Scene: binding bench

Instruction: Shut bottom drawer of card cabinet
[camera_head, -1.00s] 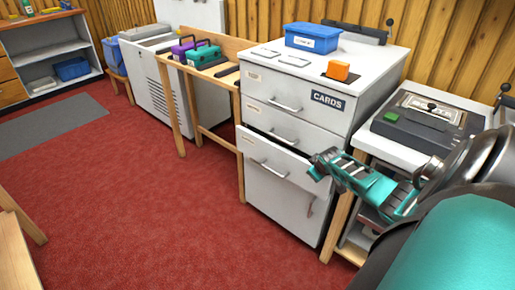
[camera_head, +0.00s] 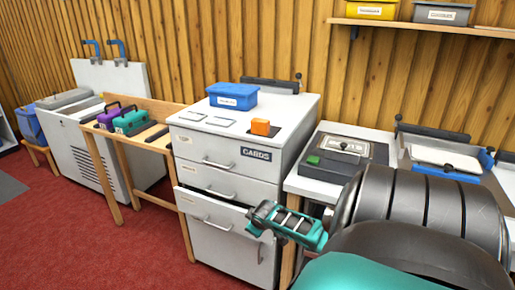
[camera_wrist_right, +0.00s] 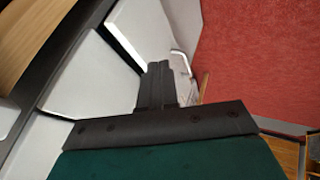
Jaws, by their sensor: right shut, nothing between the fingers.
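The grey-white card cabinet (camera_head: 245,170) stands mid-picture in the head view, with a "CARDS" label on its upper right front. Its bottom drawer (camera_head: 196,208), above a door with an upright handle, sticks out a little, with a dark gap along its top edge. The two drawers above look flush. My right gripper (camera_head: 254,217) is at the right end of the drawer front; I cannot tell whether it touches. Its fingers are shut and empty, together in the wrist view (camera_wrist_right: 160,85), near pale panels. My left gripper is not in view.
A blue box (camera_head: 232,97) and an orange block (camera_head: 260,127) sit on the cabinet top. A wooden stand (camera_head: 117,185) with purple and green cases is to the left. A bench with a dark device (camera_head: 345,155) is to the right. Red floor is clear in front.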

